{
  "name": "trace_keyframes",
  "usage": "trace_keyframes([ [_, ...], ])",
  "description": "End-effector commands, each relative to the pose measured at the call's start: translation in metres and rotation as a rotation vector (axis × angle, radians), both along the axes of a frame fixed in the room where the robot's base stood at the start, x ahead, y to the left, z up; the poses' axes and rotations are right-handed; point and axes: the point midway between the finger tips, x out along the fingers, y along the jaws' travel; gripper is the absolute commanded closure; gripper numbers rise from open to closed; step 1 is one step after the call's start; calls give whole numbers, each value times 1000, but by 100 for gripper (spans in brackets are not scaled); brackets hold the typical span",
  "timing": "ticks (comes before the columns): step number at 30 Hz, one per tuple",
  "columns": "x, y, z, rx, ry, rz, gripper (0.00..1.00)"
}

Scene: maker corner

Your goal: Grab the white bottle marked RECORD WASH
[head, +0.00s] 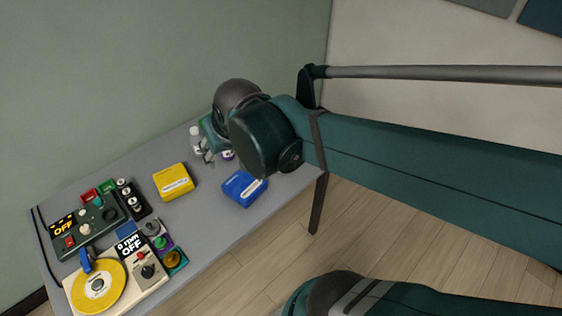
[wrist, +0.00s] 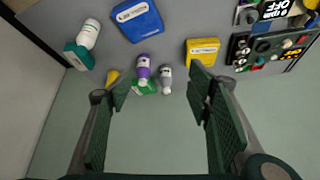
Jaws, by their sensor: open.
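In the wrist view a white bottle with a green band (wrist: 89,34) leans over a teal block at the upper left, outside my fingers. A second pale grey-white bottle (wrist: 166,80) is beside a purple-and-white bottle (wrist: 143,68), both seen between the fingertips. In the head view a white bottle (head: 196,141) stands near the table's back edge, left of my wrist. No bottle label is readable, so I cannot tell which is RECORD WASH. My gripper (wrist: 160,92) is open and empty; in the head view my wrist hides part of that table end.
A yellow box (head: 173,182) and a blue box (head: 245,188) lie on the grey table (head: 205,215). A turntable (head: 98,284) and control panels (head: 85,226) fill the left end. A green wall (head: 110,90) stands behind. A small yellow item (wrist: 113,77) is near the left finger.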

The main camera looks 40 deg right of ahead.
Motion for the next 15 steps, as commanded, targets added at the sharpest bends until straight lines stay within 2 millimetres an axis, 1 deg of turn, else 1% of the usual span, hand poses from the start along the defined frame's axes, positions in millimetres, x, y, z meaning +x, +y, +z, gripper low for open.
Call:
trace_keyframes([
  [3,12,-18,-11,8,15,-62,49],
  [15,41,-78,-51,32,58,-271,49],
])
